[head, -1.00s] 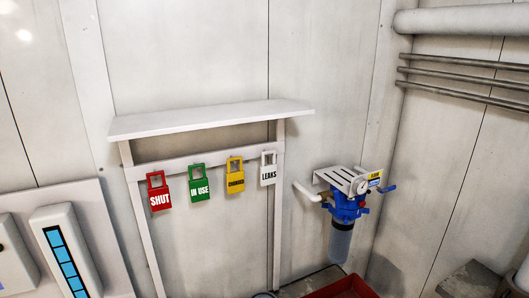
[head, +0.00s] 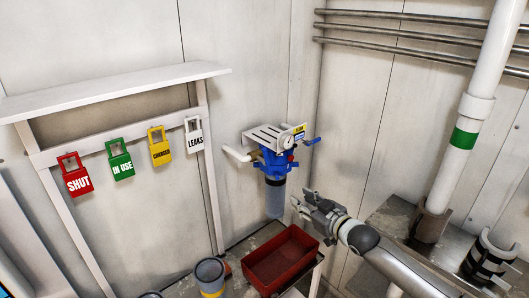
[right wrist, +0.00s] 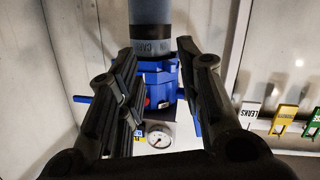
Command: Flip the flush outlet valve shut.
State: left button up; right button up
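A blue-headed filter unit (head: 275,165) with a clear grey bowl hangs on the wall, under a white slotted bracket with a round gauge (head: 286,141). A blue lever (head: 312,141) sticks out from its right side, next to a small yellow label too small to read. I cannot tell for sure that this lever is the flush outlet valve. My right gripper (head: 307,205) is open and empty, below and right of the unit. In the right wrist view the unit (right wrist: 158,82) appears upside down between the spread fingers, with the blue lever (right wrist: 82,99) left of them. My left gripper is out of view.
A red bin (head: 281,258) stands below the unit, with a grey bucket (head: 210,273) to its left. Red, green, yellow and white tags hang from a rail under a white shelf (head: 110,88). A white pipe (head: 470,120) with a green band rises at right.

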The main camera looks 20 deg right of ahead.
aim_at(266, 151)
jog(key=s+a+r+n+t+y, duration=0.1)
jog(key=a+r+n+y, duration=0.35)
jog(key=r, duration=1.05)
jog(key=shift+m+h, duration=0.55)
jog(key=shift+m, duration=0.4)
jog(key=p+x, duration=0.1)
jog(key=x, duration=0.2)
jog(key=p+x, duration=0.1)
jog(key=x, duration=0.2)
jog(key=p+x, duration=0.1)
jog(key=x, duration=0.2)
jog(key=shift+a, duration=0.5)
jog(key=shift+w+a+f, duration=0.15)
jog(key=shift+w+a, duration=0.1)
jog(key=shift+w, duration=0.45)
grip_shut()
